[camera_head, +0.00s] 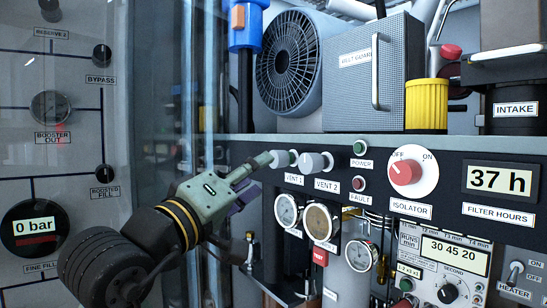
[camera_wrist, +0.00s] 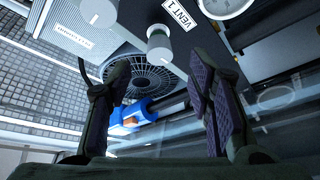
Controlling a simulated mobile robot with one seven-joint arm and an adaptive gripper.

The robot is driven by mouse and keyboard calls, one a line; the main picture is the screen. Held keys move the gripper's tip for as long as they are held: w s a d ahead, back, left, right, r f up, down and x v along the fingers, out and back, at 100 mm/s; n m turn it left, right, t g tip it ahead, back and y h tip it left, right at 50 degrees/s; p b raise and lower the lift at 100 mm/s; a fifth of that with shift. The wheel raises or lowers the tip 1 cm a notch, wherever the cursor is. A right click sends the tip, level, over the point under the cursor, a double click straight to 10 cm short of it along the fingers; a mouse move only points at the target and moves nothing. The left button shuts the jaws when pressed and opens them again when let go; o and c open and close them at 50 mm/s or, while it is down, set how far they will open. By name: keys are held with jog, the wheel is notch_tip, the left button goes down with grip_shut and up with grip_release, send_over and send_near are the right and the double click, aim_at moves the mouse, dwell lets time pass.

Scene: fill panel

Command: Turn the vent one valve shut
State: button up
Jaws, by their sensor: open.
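The vent one valve is a pale round knob (camera_head: 282,159) on the dark panel strip, above its VENT 1 label. In the head view my gripper (camera_head: 264,160) comes from the left, with a fingertip overlapping or right beside this knob. In the wrist view the knob (camera_wrist: 159,46) shows beside the VENT 1 label, above the gap between my two spread fingers (camera_wrist: 160,72). My gripper is open and holds nothing. I cannot tell whether a finger touches the knob. The knob's turned position is not clear.
The similar vent two knob (camera_head: 313,162) stands close on the right. Gauges (camera_head: 288,210) sit below the strip. The isolator knob (camera_head: 405,172) and small power and fault buttons are farther right. A fan (camera_head: 288,62) is above, and a panel with dials (camera_head: 50,108) is at left.

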aim_at(273, 163)
jog(key=p+x, duration=0.2)
jog(key=x, duration=0.4)
jog(key=shift+w+d+r, duration=0.1)
jog(key=shift+w+d, duration=0.05)
jog(key=shift+w, duration=0.15)
jog(key=shift+c, duration=0.6)
grip_shut()
jog(key=shift+b, duration=0.3)
jog(key=m+b, duration=0.1)
jog(key=m+h+b, duration=0.1)
jog(key=m, duration=0.1)
jog(key=shift+f, duration=0.25)
jog(key=shift+w+r+m+g+h+b, duration=0.1)
jog(key=shift+m+g+h+b, duration=0.15)
jog(key=shift+m+h+b, duration=0.8)
jog(key=shift+w+m+g+h+b, duration=0.1)
jog(key=shift+m+g+h+b, duration=0.3)
jog(key=shift+m, duration=1.15)
